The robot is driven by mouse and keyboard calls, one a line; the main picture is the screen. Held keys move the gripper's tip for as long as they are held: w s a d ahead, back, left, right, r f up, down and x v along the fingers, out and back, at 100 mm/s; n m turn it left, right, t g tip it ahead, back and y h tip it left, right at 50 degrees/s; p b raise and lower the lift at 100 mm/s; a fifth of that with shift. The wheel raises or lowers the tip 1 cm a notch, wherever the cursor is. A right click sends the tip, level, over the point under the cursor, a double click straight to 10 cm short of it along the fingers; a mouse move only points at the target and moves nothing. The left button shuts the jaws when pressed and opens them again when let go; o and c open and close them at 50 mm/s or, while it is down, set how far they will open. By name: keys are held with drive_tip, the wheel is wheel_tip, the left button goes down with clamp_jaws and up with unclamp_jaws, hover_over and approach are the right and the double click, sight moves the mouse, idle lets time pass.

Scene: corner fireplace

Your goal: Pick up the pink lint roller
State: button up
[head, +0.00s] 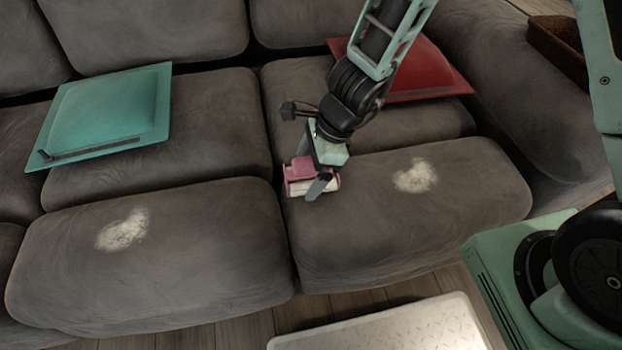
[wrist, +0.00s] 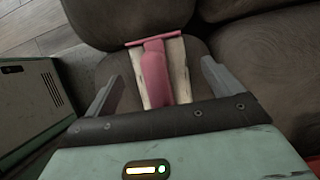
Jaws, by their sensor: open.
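The pink lint roller (head: 297,180) lies on the grey sofa seat, near the gap between two cushions. In the head view my gripper (head: 316,184) is right over it and hides part of it. In the wrist view the pink lint roller (wrist: 155,62) lies between my two open fingers (wrist: 157,85), with its pink handle in the middle and pale strips on both sides. Clear gaps show between it and each finger. I cannot tell how far above the cushion the fingertips are.
A teal pillow (head: 108,112) with a dark stick on it lies at left, and a red pillow (head: 428,72) lies behind my arm. Pale fuzzy patches mark the left cushion (head: 123,231) and right cushion (head: 415,176). A light patterned panel (head: 390,325) is at the bottom.

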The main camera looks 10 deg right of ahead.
drive_tip(key=shift+a+f, duration=0.15)
drive_tip(key=shift+f, duration=0.35)
drive_tip(key=shift+r, duration=0.1)
drive_tip(key=c, duration=1.1)
wheel_tip(320, 180, up, 10)
drive_tip(key=p, duration=0.8)
